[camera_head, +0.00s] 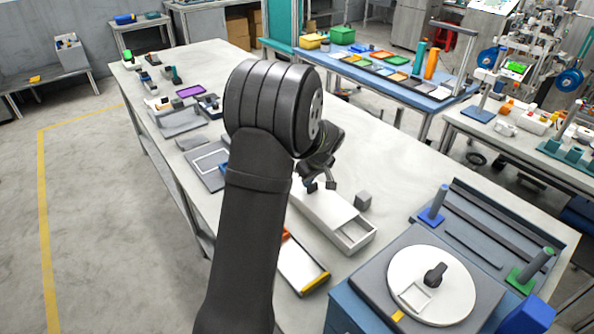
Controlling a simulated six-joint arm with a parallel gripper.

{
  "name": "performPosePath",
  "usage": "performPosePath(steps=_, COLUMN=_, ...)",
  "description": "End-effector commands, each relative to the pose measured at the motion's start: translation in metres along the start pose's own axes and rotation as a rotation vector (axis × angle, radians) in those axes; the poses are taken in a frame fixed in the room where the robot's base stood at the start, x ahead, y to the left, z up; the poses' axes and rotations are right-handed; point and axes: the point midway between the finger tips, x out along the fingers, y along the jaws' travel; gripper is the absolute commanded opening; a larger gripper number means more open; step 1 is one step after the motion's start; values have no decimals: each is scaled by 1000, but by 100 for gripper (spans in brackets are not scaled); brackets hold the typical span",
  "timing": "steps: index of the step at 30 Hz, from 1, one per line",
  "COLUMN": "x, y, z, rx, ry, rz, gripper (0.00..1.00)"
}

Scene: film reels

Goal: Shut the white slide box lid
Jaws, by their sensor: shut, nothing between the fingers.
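The white slide box (322,212) lies on the pale worktop right of my arm. Its near right end shows an open hollow, and a flat white top covers the part further back. My gripper (321,187) is over the far part of the box, with its dark fingertips close to the top. It is shut and holds nothing. I cannot tell whether the fingertips touch the box. My arm hides part of the worktop to the left of the box.
A small grey cube (363,201) stands right beside the box. A white tray with an orange-yellow edge (302,266) lies nearer. A turntable with a white disc (447,291) and a grey rack with blue and green spindles (478,232) are at right. Worktop beyond the cube is clear.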

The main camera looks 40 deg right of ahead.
Motion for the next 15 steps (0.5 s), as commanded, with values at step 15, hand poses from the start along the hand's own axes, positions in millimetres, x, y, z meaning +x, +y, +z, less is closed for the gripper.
performPosePath(steps=15, x=-25, y=0, z=71, rx=1, ry=-1, rz=-1, gripper=0)
